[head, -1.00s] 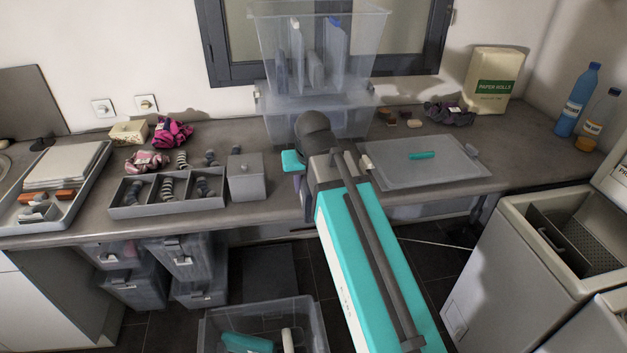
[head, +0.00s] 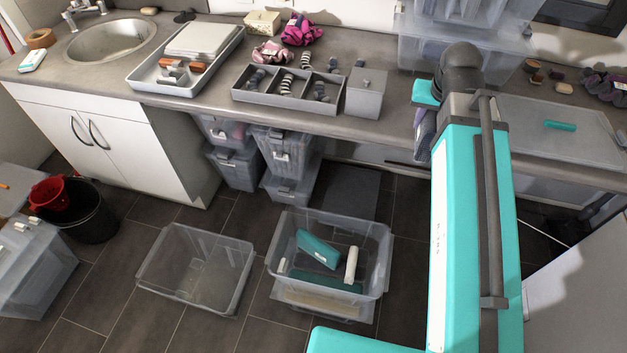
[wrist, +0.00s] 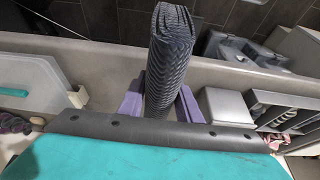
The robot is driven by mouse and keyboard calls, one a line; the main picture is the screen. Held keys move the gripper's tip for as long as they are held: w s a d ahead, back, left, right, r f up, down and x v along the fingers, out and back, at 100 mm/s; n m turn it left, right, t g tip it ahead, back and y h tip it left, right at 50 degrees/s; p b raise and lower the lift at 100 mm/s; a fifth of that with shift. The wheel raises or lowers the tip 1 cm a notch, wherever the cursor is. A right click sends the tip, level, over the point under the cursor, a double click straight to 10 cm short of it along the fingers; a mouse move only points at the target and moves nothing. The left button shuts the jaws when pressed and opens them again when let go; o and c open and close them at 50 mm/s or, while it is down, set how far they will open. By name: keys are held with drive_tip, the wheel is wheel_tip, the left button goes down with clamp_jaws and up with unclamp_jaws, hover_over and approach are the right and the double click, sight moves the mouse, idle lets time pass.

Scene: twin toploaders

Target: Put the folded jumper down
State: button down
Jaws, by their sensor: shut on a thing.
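The folded jumper (wrist: 172,55) is a dark grey, finely ribbed bundle standing out from my gripper in the wrist view. My gripper (wrist: 161,104) has purple fingers on both sides of the jumper and is shut on it. In the head view my gripper (head: 424,136) shows only as a small purple-grey patch at the counter's front edge, right of a grey box. My own arm hides most of it there, and I cannot make out the jumper clearly.
The counter (head: 390,128) holds a divided tray (head: 280,107) of socks, a grey box (head: 367,94) and a lidded bin (head: 545,125). On the floor stand an empty clear bin (head: 195,270) and another clear bin (head: 380,250) with teal items. Dark floor is free around them.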

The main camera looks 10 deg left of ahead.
drive_tip(key=s+d+f, duration=0.2)
drive_tip(key=d, duration=0.3)
drive_tip(key=shift+s, duration=0.3)
drive_tip(key=shift+s+f, duration=0.1)
drive_tip(key=shift+s, duration=0.05)
